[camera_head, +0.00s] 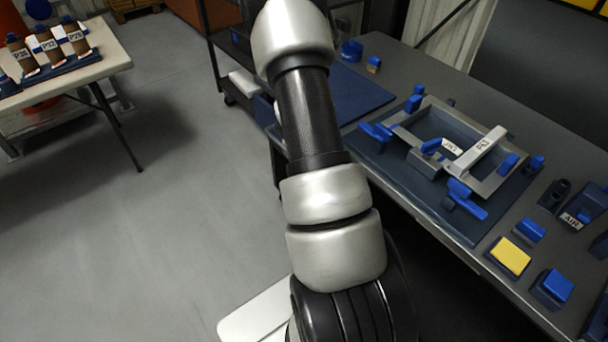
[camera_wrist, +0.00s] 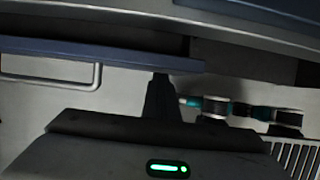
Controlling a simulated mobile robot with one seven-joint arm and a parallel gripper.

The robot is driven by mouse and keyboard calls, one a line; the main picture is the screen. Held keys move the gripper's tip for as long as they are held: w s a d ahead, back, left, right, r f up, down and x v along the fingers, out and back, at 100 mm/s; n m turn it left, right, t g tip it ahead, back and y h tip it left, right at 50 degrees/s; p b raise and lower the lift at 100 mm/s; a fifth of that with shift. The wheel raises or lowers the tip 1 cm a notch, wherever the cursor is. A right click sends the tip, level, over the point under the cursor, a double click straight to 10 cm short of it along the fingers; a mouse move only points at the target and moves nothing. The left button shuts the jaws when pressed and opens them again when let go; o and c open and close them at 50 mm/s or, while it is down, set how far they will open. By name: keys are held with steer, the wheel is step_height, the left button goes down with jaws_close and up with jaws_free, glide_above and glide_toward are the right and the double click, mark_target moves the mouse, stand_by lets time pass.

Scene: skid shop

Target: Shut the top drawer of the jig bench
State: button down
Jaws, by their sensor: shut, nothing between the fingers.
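The jig bench (camera_head: 400,75) runs down the right side of the head view, with its grey top in sight. Its drawers do not show there. In the wrist view a blue-grey drawer front (camera_wrist: 95,50) lies under the bench edge, with a thin metal handle (camera_wrist: 97,75) at its left part. A dark gap shows between drawer and bench edge; how far the drawer stands out I cannot tell. My gripper (camera_wrist: 162,76) is shut and empty, its fingertips at the drawer front, right of the handle. Whether they touch it I cannot tell. My arm hides the gripper in the head view.
A grey jig frame (camera_head: 440,140) with blue clamps lies on the bench top. A yellow-topped block (camera_head: 510,256) and several blue-topped pieces sit near the bench's front edge. A table (camera_head: 105,55) with labelled bottles stands at the far left. The grey floor between is clear.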

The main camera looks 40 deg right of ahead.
steer(key=shift+d+p, duration=0.4)
steer(key=shift+d, duration=0.95)
steer(key=shift+w, duration=0.1)
